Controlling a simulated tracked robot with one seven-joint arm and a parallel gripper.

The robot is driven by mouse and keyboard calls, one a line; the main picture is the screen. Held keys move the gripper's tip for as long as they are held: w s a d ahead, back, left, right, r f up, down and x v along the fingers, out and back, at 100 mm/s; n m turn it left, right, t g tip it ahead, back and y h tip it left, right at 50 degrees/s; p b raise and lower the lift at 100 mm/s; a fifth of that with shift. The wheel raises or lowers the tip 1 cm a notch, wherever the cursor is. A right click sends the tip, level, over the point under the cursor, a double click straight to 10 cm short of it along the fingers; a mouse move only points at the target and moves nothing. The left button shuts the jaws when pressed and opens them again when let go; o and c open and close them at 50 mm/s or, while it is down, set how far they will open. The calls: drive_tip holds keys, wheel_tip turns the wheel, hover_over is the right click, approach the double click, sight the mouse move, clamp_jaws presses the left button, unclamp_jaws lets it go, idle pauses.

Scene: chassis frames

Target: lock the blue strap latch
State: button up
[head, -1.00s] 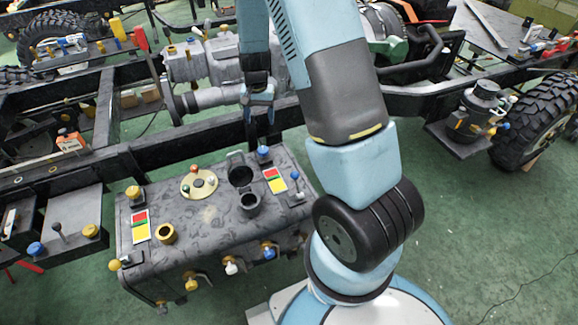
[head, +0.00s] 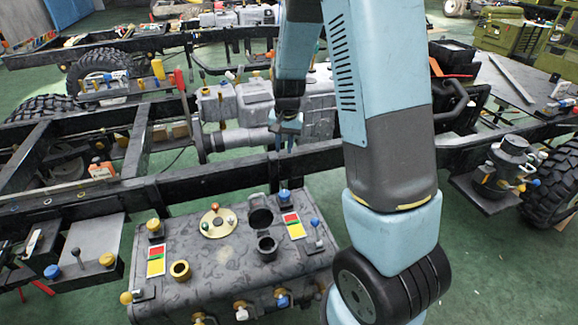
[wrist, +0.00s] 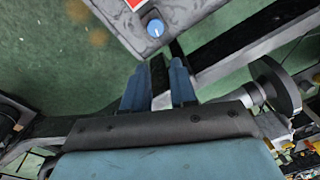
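The blue strap latch (head: 282,298) appears as a small blue-handled piece on the near side face of the dark grey tank (head: 222,255), beside a white one and a yellow one. Its exact position is too small to tell. My gripper (head: 288,140) is beyond the tank, above the chassis rail and well apart from the latch. In the wrist view my gripper (wrist: 158,85) shows two blue fingers spread with an empty gap between them. The blue strap latch is not seen in the wrist view.
On the tank's top are a blue knob (head: 284,195), also in the wrist view (wrist: 155,27), an open black filler neck (head: 267,245) and a yellow ring (head: 180,270). The black chassis rail (head: 200,178) runs behind the tank. Green floor (head: 475,270) is free at right.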

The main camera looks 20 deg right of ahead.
drive_tip(key=shift+n+t, duration=0.4)
drive_tip(key=shift+t, duration=0.1)
drive_tip(key=s+r, duration=0.1)
drive_tip(key=r, duration=0.1)
drive_tip(key=s+r, duration=0.1)
drive_tip(key=r, duration=0.2)
drive_tip(key=s+r, duration=0.1)
drive_tip(key=r, duration=0.2)
drive_tip(key=shift+s+r, duration=0.15)
drive_tip(key=shift+s, duration=0.15)
clamp_jaws()
drive_tip(key=s+r+n+t, duration=0.2)
drive_tip(key=s+r, duration=0.7)
drive_tip(key=s, duration=0.2)
drive_tip(key=s+d+r+n+t, duration=0.1)
drive_tip(key=s+r+n, duration=0.1)
drive_tip(key=s+r, duration=0.6)
drive_tip(key=s, duration=0.4)
drive_tip(key=shift+d+r+t+h, duration=0.15)
drive_tip(key=shift+r+t+h, duration=0.15)
drive_tip(key=shift+r+t, duration=0.1)
drive_tip(key=shift+s, duration=0.1)
